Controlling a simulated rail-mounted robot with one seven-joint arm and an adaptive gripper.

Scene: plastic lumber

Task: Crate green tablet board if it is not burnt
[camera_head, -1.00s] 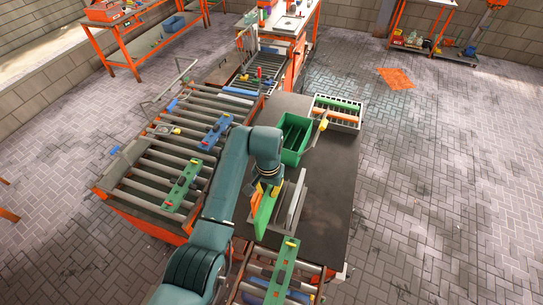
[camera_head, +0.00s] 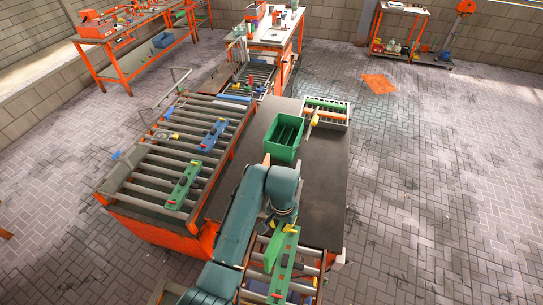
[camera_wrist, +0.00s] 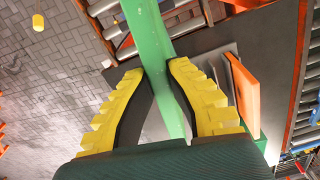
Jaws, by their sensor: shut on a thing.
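My gripper (camera_head: 271,224) is over the front end of the dark table, near the lower roller conveyor. In the wrist view its yellow ribbed fingers (camera_wrist: 172,78) are closed on the green board (camera_wrist: 150,38), which runs from between them up to the top edge. The board's visible part is plain green with a few pale specks; I see no dark burn there, but its lower part is hidden. In the head view the board (camera_head: 286,243) overlaps a green clamp fixture, so their edges are hard to separate. An open green crate (camera_head: 285,137) stands farther back on the table, empty-looking.
The roller conveyor (camera_head: 165,165) on the left carries green and blue fixtures. An orange piece (camera_wrist: 243,93) is close to the fingers in the wrist view. The table's right side (camera_head: 325,180) is clear.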

